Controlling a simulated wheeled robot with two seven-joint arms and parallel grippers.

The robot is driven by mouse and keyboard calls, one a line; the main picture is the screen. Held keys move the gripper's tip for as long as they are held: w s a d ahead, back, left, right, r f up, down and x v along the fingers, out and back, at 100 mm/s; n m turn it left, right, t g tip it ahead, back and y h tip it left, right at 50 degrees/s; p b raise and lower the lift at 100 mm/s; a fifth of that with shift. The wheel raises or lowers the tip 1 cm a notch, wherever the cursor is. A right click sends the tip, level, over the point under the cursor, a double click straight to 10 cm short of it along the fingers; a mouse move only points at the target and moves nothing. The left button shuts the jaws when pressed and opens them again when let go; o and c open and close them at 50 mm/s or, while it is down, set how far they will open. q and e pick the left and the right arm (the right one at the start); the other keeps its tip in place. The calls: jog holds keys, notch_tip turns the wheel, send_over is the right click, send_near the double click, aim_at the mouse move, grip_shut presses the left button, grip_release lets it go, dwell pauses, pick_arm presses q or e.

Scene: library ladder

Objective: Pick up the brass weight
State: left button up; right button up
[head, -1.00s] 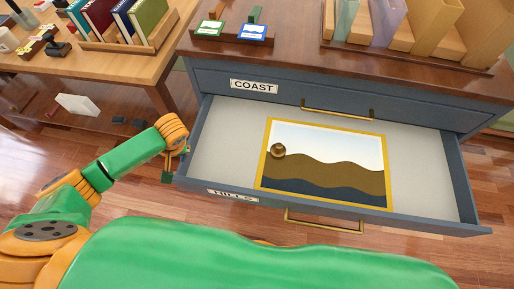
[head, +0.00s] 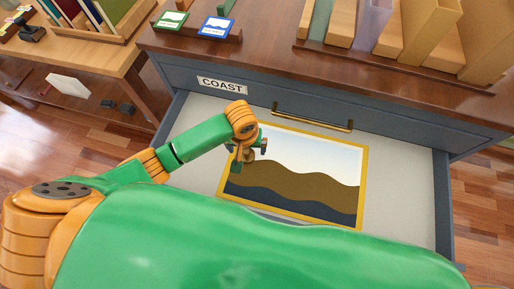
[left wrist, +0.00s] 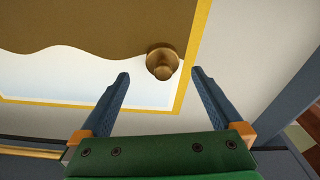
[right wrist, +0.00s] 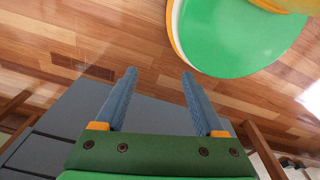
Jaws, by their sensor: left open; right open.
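The brass weight (left wrist: 162,62) is a round disc with a small knob. It sits on the landscape print (left wrist: 85,88) near its yellow border, inside the open drawer. In the left wrist view it lies between the lines of my two fingers, just past their tips, with no visible contact. In the head view my left gripper (head: 246,158) is over the left part of the print and largely hides the weight. The left jaws are open and empty. My right gripper (right wrist: 159,73) is open and empty, seen only in its wrist view, over wooden floor.
The grey cabinet's open drawer (head: 408,190) has low walls and bare room around the print. The COAST drawer (head: 222,84) with a brass handle (head: 312,117) is shut above it. A wooden table stands at left.

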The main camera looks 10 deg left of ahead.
aim_at(246, 152)
pick_arm(q)
jog(key=f, duration=0.1)
jog(key=f+b, duration=0.1)
jog(key=f, duration=0.3)
jog(key=shift+w+a, duration=0.2)
jog(key=shift+a, duration=0.2)
jog(key=shift+w+d, duration=0.1)
jog(key=shift+w, duration=0.05)
jog(key=shift+c, duration=0.2)
pick_arm(e)
jog(key=shift+s+a+f, duration=0.4)
jog(key=shift+a+f, duration=0.4)
jog(key=shift+f, duration=0.05)
pick_arm(q)
grip_shut()
pick_arm(e)
jog(key=shift+d, duration=0.2)
